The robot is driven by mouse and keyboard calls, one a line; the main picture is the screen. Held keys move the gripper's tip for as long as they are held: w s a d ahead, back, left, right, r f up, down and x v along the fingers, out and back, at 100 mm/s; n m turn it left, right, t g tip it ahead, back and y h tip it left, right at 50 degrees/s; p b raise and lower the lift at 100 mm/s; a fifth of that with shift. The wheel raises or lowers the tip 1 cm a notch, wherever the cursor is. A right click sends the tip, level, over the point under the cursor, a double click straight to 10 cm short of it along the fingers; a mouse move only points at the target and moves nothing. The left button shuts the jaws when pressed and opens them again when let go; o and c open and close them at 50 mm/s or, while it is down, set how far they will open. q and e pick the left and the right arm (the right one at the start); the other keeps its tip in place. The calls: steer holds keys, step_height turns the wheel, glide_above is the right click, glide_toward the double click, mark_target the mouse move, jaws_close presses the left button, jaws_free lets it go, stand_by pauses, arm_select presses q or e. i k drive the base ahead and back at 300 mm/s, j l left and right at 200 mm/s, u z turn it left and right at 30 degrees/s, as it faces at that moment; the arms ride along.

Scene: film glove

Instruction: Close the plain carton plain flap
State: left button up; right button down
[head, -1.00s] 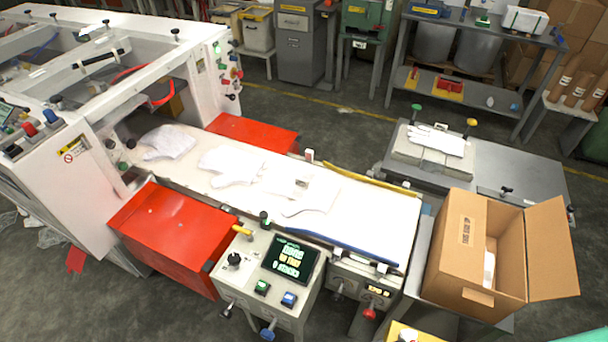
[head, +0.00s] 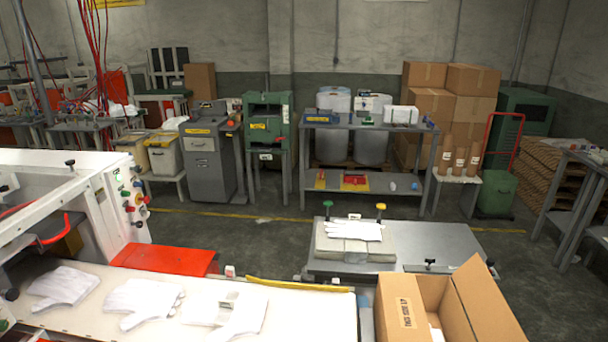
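A plain brown cardboard carton (head: 402,311) stands at the lower right of the head view, cut off by the bottom edge. Its right flap (head: 487,305) is folded outward, so the top is open. Printed text shows on its left side. Something white sits inside, mostly hidden. Neither of my grippers is in view.
A white conveyor (head: 180,310) with several flat white gloves lies at the lower left, beside a white machine (head: 80,205). A grey table (head: 430,240) with stacked gloves stands behind the carton. Open floor (head: 270,213) lies beyond, before a grey shelf (head: 375,180) and stacked boxes (head: 470,80).

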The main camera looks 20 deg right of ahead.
mark_target(490, 317)
steer(key=z, duration=2.05)
steer(key=l, duration=0.25)
steer(key=i+l, duration=0.15)
steer(key=l, duration=0.15)
